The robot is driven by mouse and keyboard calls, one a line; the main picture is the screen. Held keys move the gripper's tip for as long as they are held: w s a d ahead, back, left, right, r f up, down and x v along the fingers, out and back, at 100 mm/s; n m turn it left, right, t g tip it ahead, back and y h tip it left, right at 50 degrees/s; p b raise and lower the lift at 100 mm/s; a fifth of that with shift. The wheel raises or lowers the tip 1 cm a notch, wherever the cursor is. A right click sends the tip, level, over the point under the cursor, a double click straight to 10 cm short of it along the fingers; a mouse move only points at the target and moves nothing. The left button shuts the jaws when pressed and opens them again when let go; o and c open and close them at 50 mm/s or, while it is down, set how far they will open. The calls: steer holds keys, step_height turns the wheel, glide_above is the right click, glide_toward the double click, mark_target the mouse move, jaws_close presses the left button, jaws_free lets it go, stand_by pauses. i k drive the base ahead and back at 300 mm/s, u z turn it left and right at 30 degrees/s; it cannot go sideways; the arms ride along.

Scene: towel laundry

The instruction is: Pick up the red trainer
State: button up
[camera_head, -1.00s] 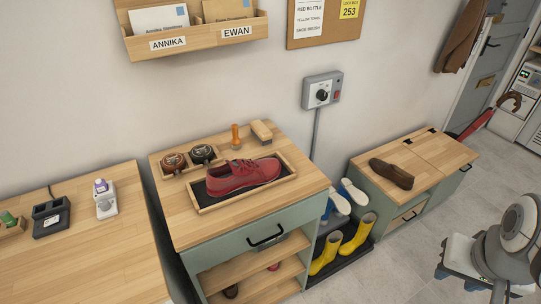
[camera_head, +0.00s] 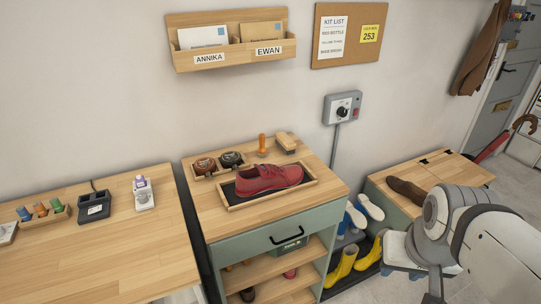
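The red trainer (camera_head: 268,179) is a red lace-up shoe. It lies upright in a shallow wooden tray with a dark mat (camera_head: 235,202), on top of a green cabinet with a wooden top (camera_head: 215,227). Its toe points left. My arm shows at the lower right, well to the right of the trainer and apart from it. My gripper cannot be made out, so its fingers and whether it is open or shut are hidden.
Behind the tray stand polish tins (camera_head: 231,159), a wooden-handled tool (camera_head: 262,144) and a brush (camera_head: 286,141). A brown shoe (camera_head: 407,191) lies on the bench (camera_head: 460,170), partly behind my arm. Yellow boots (camera_head: 342,268) stand below. A desk (camera_head: 110,255) is at left.

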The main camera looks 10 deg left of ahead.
mark_target(261, 178)
steer(key=u, duration=0.1)
steer(key=i, duration=1)
steer(key=u, duration=0.05)
